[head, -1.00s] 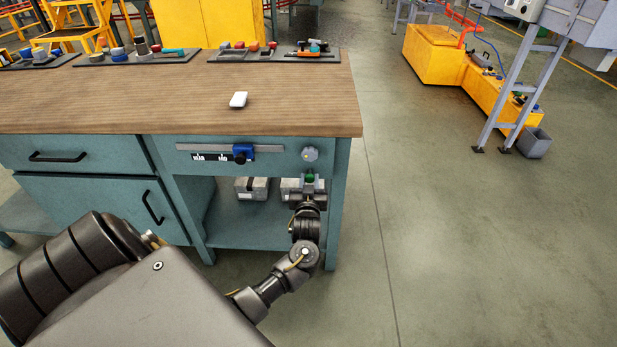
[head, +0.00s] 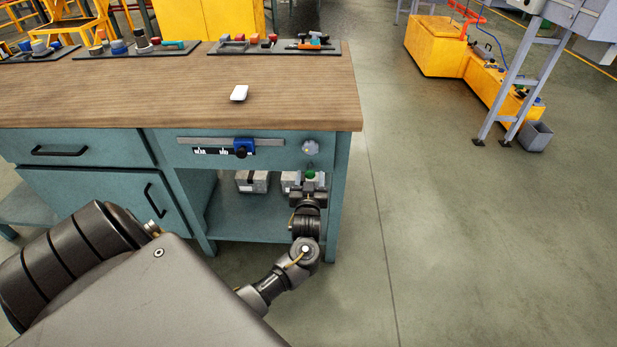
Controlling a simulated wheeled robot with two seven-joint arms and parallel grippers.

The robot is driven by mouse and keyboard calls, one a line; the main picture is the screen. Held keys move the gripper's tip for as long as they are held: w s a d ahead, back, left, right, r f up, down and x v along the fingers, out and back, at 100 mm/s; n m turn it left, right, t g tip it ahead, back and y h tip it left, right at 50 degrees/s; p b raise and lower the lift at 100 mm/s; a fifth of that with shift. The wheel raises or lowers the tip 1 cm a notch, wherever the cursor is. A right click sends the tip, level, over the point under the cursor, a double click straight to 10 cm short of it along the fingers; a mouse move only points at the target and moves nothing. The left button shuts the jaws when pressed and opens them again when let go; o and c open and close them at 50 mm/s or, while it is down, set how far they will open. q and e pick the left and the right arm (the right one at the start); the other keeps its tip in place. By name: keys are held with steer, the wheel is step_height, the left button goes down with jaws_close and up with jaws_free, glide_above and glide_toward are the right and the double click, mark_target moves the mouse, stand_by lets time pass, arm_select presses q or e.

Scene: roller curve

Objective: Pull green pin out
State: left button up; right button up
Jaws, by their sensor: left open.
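The small green pin (head: 310,174) shows below the round light knob on the bench's front panel, at the bench's right side. My left gripper (head: 309,180) is open at the green pin, with its fingers close around or beside it. The fingers are small and dark here, and I cannot tell whether they touch the pin. The pin's lower part is hidden by the gripper. My right gripper is not in view.
The wooden-topped bench (head: 180,100) has a blue slider (head: 242,148) on a rail and a round knob (head: 310,147) on its front. Grey boxes (head: 252,181) stand on the shelf behind the gripper.

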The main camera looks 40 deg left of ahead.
arm_select(q)
steer(key=v, duration=1)
steer(key=shift+s+d, duration=0.25)
steer(key=shift+s, duration=0.05)
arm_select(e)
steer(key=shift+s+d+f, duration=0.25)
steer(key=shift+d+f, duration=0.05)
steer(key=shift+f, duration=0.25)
